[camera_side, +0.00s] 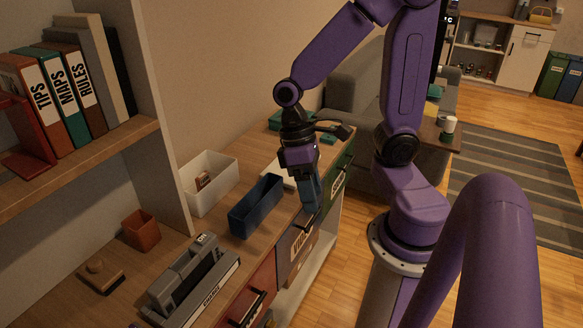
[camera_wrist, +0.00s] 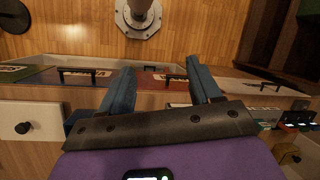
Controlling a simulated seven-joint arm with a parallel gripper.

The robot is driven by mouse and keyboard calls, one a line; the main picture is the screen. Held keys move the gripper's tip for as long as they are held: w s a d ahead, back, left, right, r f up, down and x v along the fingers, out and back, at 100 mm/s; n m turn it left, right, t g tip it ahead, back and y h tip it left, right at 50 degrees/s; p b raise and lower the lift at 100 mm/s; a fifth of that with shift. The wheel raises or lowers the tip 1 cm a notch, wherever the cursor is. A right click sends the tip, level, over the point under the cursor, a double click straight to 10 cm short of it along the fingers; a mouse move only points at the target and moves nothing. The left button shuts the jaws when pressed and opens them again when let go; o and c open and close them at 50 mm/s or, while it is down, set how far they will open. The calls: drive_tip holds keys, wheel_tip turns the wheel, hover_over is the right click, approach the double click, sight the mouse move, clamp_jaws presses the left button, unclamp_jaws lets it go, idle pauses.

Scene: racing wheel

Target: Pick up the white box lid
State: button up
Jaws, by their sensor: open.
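The white box lid (camera_wrist: 38,120) lies flat at the left of the wrist view, with a dark round knob on it. In the side view a pale flat piece, apparently this lid (camera_side: 272,174), lies on the wooden counter behind my gripper, which partly hides it. My gripper (camera_side: 312,205) points down near the counter's front edge, beside the lid and apart from it. In the wrist view its two blue fingers (camera_wrist: 160,68) are spread with nothing between them. The open white box (camera_side: 222,188) stands by the wall with a small brownish item inside.
A dark blue open bin (camera_side: 243,222) stands just left of my gripper. A grey machine (camera_side: 190,285), a brown cup (camera_side: 141,231) and a wooden block (camera_side: 100,275) are nearer the camera. Green items (camera_side: 283,119) lie at the far end. Labelled drawers (camera_side: 262,285) line the front.

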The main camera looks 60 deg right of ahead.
drive_tip(key=w+d+f+m+t+y, duration=0.3)
drive_tip(key=w+d+m+y, duration=0.3)
drive_tip(key=m, duration=0.4)
drive_tip(key=w+d+f+m+t+y, duration=0.3)
drive_tip(key=w+d+m, duration=0.3)
drive_tip(key=d+m, duration=0.4)
drive_tip(key=s+d+f+m+t+h, duration=0.35)
drive_tip(key=d+m+t, duration=0.25)
drive_tip(key=d+m, duration=0.35)
drive_tip(key=s+d+f+m+t+h, duration=0.25)
drive_tip(key=d+m+t+h, duration=0.2)
drive_tip(key=d+m, duration=0.5)
drive_tip(key=shift+n+y, duration=0.3)
drive_tip(key=shift+n, duration=0.6)
drive_tip(key=x, duration=0.5)
drive_tip(key=d+x, duration=0.1)
drive_tip(key=x, duration=1.1)
drive_tip(key=shift+w+d+r, duration=0.1)
drive_tip(key=shift+w+d, duration=0.2)
drive_tip(key=shift+w, duration=0.25)
drive_tip(key=c, duration=1.1)
